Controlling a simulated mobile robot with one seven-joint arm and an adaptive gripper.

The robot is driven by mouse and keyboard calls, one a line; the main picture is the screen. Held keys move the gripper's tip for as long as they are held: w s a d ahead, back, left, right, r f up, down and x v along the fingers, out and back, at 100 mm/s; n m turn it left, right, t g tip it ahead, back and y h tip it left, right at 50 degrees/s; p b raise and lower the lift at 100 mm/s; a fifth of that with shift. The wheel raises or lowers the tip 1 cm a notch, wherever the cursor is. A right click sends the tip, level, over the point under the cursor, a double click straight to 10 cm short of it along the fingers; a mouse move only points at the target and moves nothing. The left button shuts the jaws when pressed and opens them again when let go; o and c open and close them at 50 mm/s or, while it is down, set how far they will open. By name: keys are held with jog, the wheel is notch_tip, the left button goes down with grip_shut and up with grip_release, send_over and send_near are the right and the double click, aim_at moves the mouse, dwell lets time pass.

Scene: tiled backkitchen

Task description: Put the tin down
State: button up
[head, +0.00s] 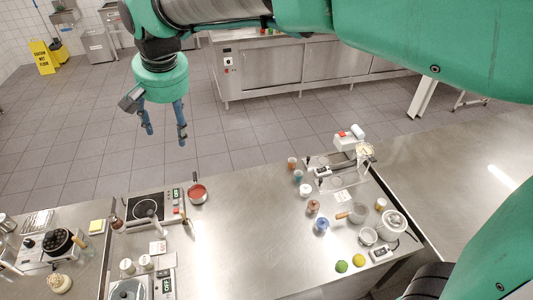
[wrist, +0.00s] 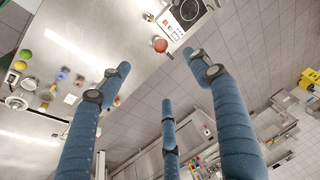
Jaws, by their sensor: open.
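My gripper (head: 165,136) hangs with its blue fingers spread, high and apart from the counter. In the wrist view, nothing is between the fingers of my gripper (wrist: 155,68). Several small jars or tins stand on the steel counter (head: 245,230), right of its middle. Among them are a brown one (head: 313,206), a blue one (head: 321,225) and a white one (head: 306,190). I cannot tell which of them is the tin. They are too small to read.
A red-filled pan (head: 197,193) stands beside a black hob (head: 146,210). A green lime (head: 341,266) and a yellow lemon (head: 359,260) lie near the front edge. Bowls and a scale crowd the counter's right end. Bare steel lies between pan and jars. A yellow floor sign (head: 42,57) stands far left.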

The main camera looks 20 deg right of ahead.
jog(key=s+d+t, duration=0.1)
jog(key=s+d, duration=0.5)
jog(key=d, duration=0.3)
jog(key=s+d, duration=0.5)
jog(key=d, duration=0.4)
jog(key=s+d+f+t+h, duration=0.1)
jog(key=s+d+f, duration=0.5)
jog(key=s+d, duration=0.3)
jog(key=s, duration=0.3)
jog(key=shift+s+d+f+t+h, duration=0.15)
jog(key=shift+s+d+t+h, duration=0.15)
jog(key=shift+s+d, duration=0.1)
notch_tip(320, 180, down, 10)
jog(key=b, duration=1)
jog(key=shift+f, duration=0.2)
